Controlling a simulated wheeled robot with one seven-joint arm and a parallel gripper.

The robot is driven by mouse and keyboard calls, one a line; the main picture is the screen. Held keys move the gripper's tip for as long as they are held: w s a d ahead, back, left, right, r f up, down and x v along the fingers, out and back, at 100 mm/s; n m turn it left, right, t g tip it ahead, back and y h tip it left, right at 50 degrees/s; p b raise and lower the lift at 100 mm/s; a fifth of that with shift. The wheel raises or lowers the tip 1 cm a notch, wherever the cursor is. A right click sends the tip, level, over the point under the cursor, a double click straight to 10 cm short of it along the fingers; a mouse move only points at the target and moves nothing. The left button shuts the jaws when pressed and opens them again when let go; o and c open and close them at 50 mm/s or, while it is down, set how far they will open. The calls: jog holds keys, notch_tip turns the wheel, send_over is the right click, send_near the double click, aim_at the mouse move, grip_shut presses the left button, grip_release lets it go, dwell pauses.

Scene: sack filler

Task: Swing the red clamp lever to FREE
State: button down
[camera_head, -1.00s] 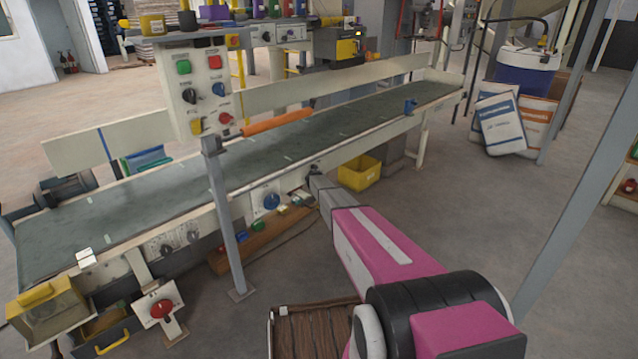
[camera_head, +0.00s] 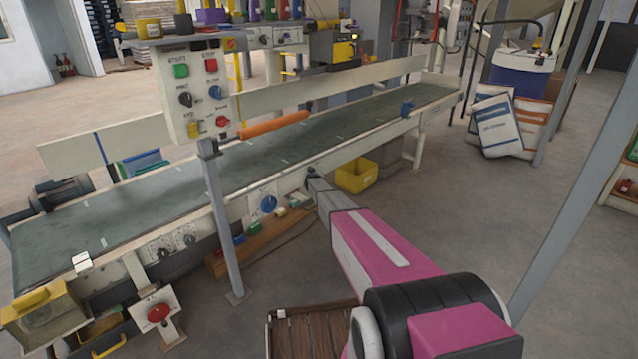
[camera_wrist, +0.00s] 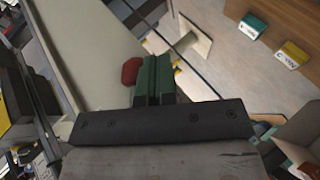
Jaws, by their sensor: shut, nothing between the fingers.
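A red rounded piece (camera_wrist: 131,70) shows in the wrist view, just left of my gripper's fingers. It looks like the clamp lever's grip, but I cannot read FREE or any other mark by it. My gripper (camera_wrist: 154,75) is shut and empty, with its green-sided fingers together. The fingers are beside the red piece; I cannot tell whether they touch it. In the head view my gripper (camera_head: 311,172) is small and dark at the conveyor's near side. The lever cannot be made out there.
The conveyor (camera_head: 210,190) runs along my front. A grey post (camera_head: 223,220) stands left of my arm. A yellow bin (camera_head: 357,174) is on the floor behind my arm. A wooden plank (camera_head: 245,252) with small coloured blocks lies below the conveyor.

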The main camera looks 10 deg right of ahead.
jog(key=shift+w+d, duration=0.1)
jog(key=shift+w+d+r+n+t+h, duration=0.4)
jog(key=shift+d+r+n+t+h, duration=0.25)
jog(key=shift+t, duration=0.4)
jog(key=shift+w+d+r+n+t+h, duration=0.45)
jog(key=shift+r+t+h, duration=0.3)
jog(key=shift+t+h, duration=0.25)
jog(key=shift+r, duration=0.1)
jog(key=shift+s, duration=0.1)
jog(key=shift+s+a+f+m+g+y, duration=0.25)
jog(key=shift+a+f+m+g+y, duration=0.1)
jog(key=shift+f+g+y, duration=0.25)
jog(key=shift+s+a+f+m+g+y, duration=0.3)
jog(key=shift+a+f+g+y, duration=0.1)
jog(key=shift+g, duration=0.3)
jog(key=shift+s+a+f+m+g+y, duration=0.25)
jog(key=shift+a+f+m+g+y, duration=0.15)
jog(key=shift+g, duration=0.25)
jog(key=shift+f+y, duration=0.1)
jog(key=shift+y, duration=0.15)
